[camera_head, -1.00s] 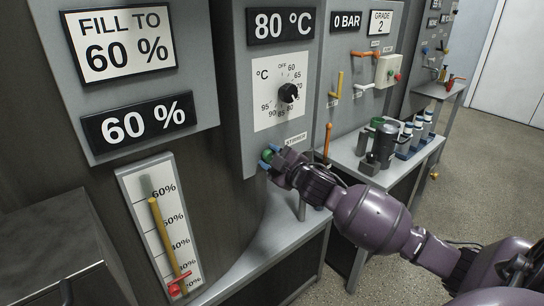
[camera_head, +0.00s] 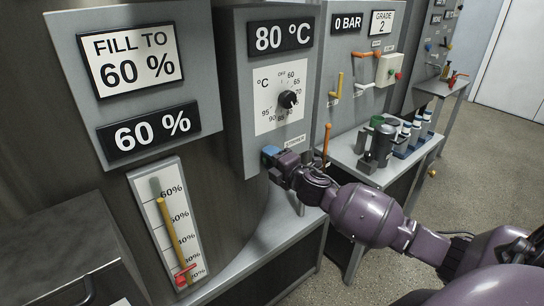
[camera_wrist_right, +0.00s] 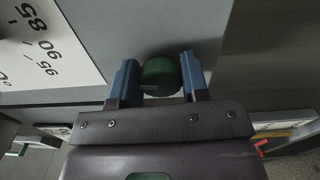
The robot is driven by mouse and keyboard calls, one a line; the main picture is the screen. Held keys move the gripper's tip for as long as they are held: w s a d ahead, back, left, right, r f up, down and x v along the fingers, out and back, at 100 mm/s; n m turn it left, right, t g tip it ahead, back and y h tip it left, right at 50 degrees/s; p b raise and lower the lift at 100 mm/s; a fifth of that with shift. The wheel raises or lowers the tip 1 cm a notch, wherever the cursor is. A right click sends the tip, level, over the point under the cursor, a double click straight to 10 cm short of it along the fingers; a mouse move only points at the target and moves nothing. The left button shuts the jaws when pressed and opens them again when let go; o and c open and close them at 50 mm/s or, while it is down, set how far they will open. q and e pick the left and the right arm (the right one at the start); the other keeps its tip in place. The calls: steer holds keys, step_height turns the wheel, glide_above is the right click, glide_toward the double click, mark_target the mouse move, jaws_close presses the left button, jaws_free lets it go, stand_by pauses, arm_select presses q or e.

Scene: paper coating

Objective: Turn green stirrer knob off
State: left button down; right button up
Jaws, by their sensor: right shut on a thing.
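The green stirrer knob (camera_wrist_right: 160,74) is on the grey panel below the temperature dial, under the small stirrer label (camera_head: 295,141). In the right wrist view it sits between the two blue fingers of my right gripper (camera_wrist_right: 158,80), which is shut on it. In the head view my right gripper (camera_head: 270,158) reaches the panel from the right and its fingers hide the knob. The knob's turn angle cannot be told. My left gripper is not in view.
A black temperature dial (camera_head: 288,99) is above the knob, under an 80 °C display (camera_head: 280,36). An orange-handled lever (camera_head: 327,138) and a dark motor (camera_head: 380,145) stand to the right. A level gauge (camera_head: 168,225) with a yellow bar is at left. A grey ledge (camera_head: 250,262) runs below.

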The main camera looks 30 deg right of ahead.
steer(key=shift+n, duration=0.6)
steer(key=o, duration=0.9)
steer(key=s, duration=1.1)
steer(key=shift+d, duration=0.4)
steer(key=shift+w, duration=0.1)
